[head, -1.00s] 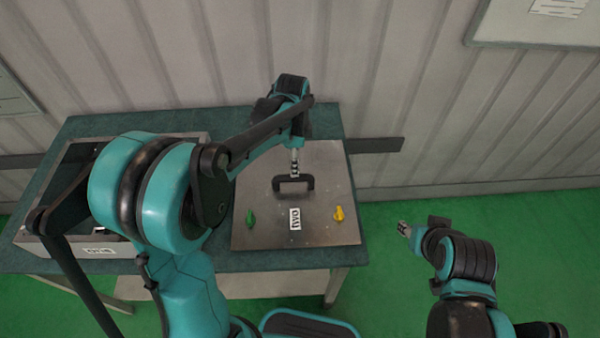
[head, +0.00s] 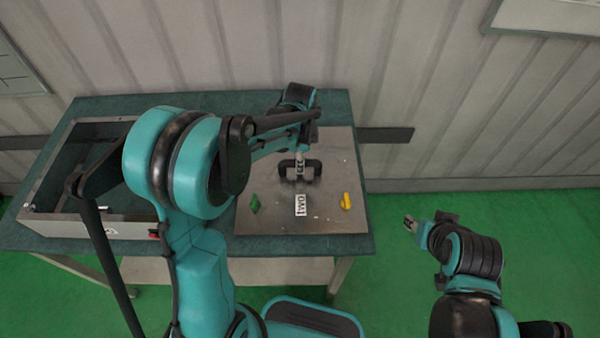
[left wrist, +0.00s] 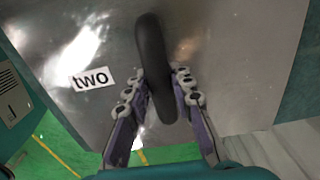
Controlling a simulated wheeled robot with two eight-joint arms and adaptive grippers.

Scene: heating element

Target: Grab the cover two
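Cover two is a grey metal plate (head: 325,222) on the table, with a "two" label (head: 300,205), a black handle (head: 314,169), a green knob (head: 254,203) and a yellow knob (head: 346,201). My left gripper (head: 300,172) is down at the handle's middle. In the left wrist view, the left gripper's fingers (left wrist: 157,85) lie close against both sides of the dark handle (left wrist: 150,45), and the label (left wrist: 91,79) is to the left. The plate rests flat. My right gripper (head: 408,222) is over the floor, right of the table; its fingers are too small to read.
An open metal box (head: 128,228) stands on the left of the green table (head: 200,103), partly hidden by my left arm. A ribbed wall (head: 220,50) is close behind the table. The green floor (head: 540,220) is clear on the right.

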